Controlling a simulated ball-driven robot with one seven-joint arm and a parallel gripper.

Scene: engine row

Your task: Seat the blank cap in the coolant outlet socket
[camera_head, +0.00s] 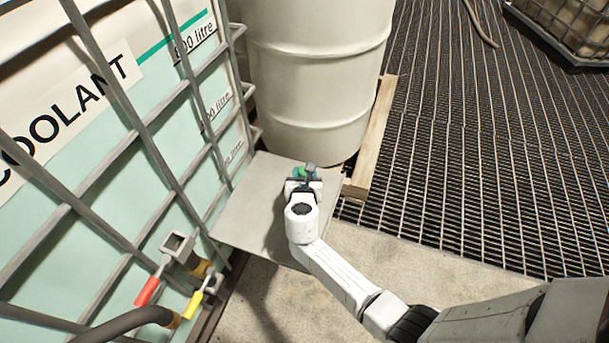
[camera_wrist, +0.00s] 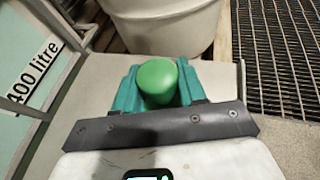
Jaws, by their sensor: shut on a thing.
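My gripper (camera_head: 305,175) is over the grey plate beside the tank. In the wrist view its teal fingers (camera_wrist: 157,93) are shut on a green round cap (camera_wrist: 157,76), which I take for the blank cap. In the head view the cap is mostly hidden by my gripper, and I cannot tell whether it touches the plate. A square grey socket (camera_head: 178,245) sits low on the tank front, left of my gripper and apart from it. I take it for the coolant outlet socket.
The coolant tank (camera_head: 60,125) stands behind metal bars at the left. A red handle (camera_head: 148,290), a yellow handle (camera_head: 194,304) and a dark hose (camera_head: 125,322) crowd the socket. The grey plate (camera_head: 240,205) is otherwise bare. A white drum (camera_head: 315,75) stands behind it.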

